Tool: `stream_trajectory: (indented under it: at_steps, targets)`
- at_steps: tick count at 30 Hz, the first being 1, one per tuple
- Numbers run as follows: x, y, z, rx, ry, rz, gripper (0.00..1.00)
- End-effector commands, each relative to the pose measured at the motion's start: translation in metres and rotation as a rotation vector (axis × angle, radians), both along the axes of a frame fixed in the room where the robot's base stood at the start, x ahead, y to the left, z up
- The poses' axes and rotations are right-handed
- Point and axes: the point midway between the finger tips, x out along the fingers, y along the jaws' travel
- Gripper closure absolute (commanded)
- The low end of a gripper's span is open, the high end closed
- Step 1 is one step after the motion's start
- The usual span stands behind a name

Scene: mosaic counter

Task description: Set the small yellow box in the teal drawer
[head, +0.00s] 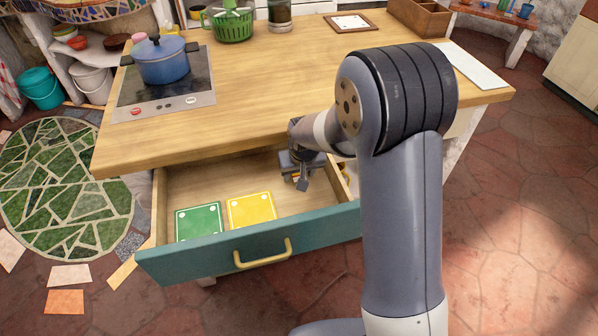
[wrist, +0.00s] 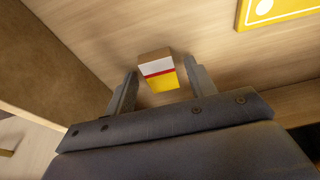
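The teal drawer (head: 200,256) is pulled out under the counter, with its yellow handle at the front. My gripper (head: 302,180) reaches down into its back right part. In the wrist view, the small yellow box (wrist: 161,74), with a white and red band and a brown end, shows between the fingertips of my gripper (wrist: 159,78). Gaps show between the box and both fingers, so the gripper looks open around it. The box appears over or on the drawer's wooden floor; contact is unclear. I cannot make out the box in the head view.
A green card (head: 199,222) and a yellow card (head: 251,210) lie flat in the drawer, left of my gripper. A blue pot (head: 161,62) stands on the hob (head: 140,98) above. The counter's middle is clear.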

Motion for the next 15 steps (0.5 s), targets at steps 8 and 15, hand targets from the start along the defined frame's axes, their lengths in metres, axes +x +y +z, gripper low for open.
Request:
stream_trajectory:
  at_steps: [8, 15]
  targets:
    - [0.0, 0.0, 0.002, 0.0, 0.0, 0.0, 0.47]
    - [-0.007, -0.002, 0.029, 0.001, -0.004, 0.0, 0.47]
